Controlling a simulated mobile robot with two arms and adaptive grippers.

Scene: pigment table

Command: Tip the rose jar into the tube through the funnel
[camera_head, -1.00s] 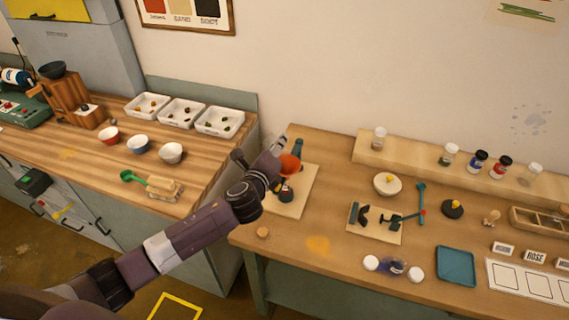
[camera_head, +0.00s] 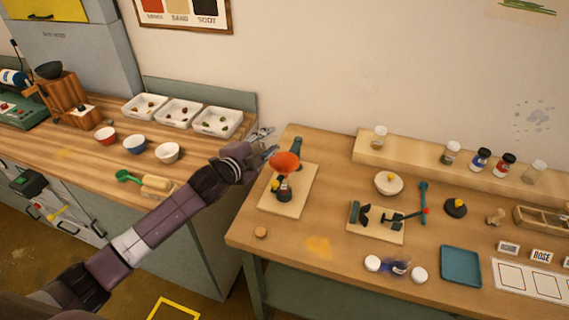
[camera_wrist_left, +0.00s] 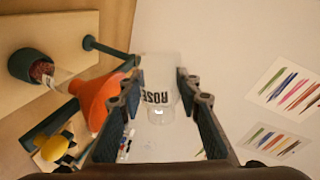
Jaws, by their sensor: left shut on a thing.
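My left gripper (camera_head: 266,142) is shut on the clear rose jar (camera_wrist_left: 158,85), which shows between the fingers in the left wrist view. Its ROSE label appears upside down there, and I see no powder in it. The gripper is just left of the orange funnel (camera_head: 286,162) and apart from it. The funnel also shows in the left wrist view (camera_wrist_left: 95,100). Below it, a dark teal holder (camera_wrist_left: 22,64) has the tube (camera_wrist_left: 43,71) in it, with reddish powder visible inside. Funnel and holder are on a pale board (camera_head: 276,203). My right gripper is not in view.
A shelf (camera_head: 410,152) with several jars runs along the back. A pale bowl (camera_head: 388,188), a small balance (camera_head: 392,220) and a teal tray (camera_head: 460,266) stand to the right. A gap separates this table from the left counter (camera_head: 85,160). The front left tabletop is mostly clear.

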